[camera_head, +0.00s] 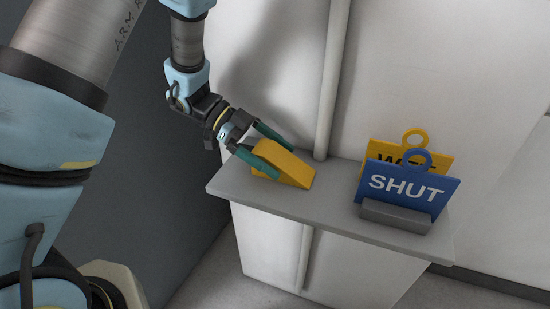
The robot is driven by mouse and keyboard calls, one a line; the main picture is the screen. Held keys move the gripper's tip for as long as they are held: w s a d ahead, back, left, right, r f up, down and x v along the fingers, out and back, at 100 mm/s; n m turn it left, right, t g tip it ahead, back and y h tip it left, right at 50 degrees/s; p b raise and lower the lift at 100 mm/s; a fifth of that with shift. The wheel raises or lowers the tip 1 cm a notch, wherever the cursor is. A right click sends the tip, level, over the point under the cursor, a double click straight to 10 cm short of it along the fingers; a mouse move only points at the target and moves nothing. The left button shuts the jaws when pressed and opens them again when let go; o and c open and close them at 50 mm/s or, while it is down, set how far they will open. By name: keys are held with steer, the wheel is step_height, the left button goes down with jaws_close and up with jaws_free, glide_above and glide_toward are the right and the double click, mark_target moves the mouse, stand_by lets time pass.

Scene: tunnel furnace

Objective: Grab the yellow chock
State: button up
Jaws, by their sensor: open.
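The yellow chock (292,169) is a wedge lying on the left part of a grey shelf (318,206). Its high end is to the left and its slope runs down to the right. My gripper (272,148) reaches in from the upper left with its two green fingers. The fingers are open, one on the near side of the chock and one on its far side. The near finger hides part of the chock's left end. I cannot tell whether either finger touches it.
A blue "SHUT" sign (408,186) and a yellow sign (432,151) behind it stand in a grey holder (395,215) on the shelf's right part. A vertical pale pipe (331,80) runs up the white wall behind the shelf. Bare shelf lies between chock and holder.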

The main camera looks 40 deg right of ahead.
mark_target(293, 171)
steer(key=shift+x, duration=1.35)
steer(key=shift+c, duration=0.4)
jaws_close()
